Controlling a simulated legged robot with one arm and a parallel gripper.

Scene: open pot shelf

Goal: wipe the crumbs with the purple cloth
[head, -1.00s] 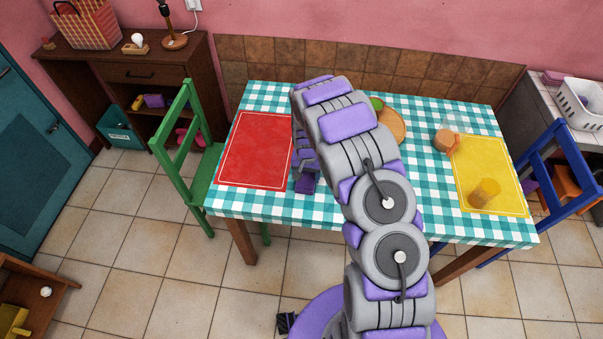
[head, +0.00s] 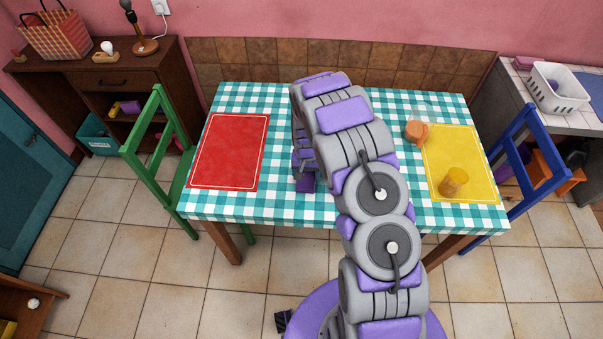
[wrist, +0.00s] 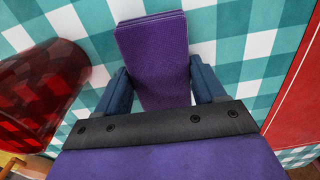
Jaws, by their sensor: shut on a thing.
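The purple cloth (wrist: 158,60) shows in the wrist view as a folded rectangular pad between the two blue fingers of my gripper (wrist: 160,88). My gripper is shut on it, over the teal and white checked tablecloth (wrist: 240,18). In the head view my gripper (head: 304,180) is low over the table, just right of the red placemat (head: 230,150). I cannot make out any crumbs in either view. My arm hides the middle of the table in the head view.
A see-through red glass (wrist: 40,95) is left of my gripper in the wrist view. On the table's right are a yellow placemat (head: 465,150), an amber glass (head: 453,182) and an orange cup (head: 417,132). Green (head: 160,140) and blue (head: 520,160) chairs flank the table.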

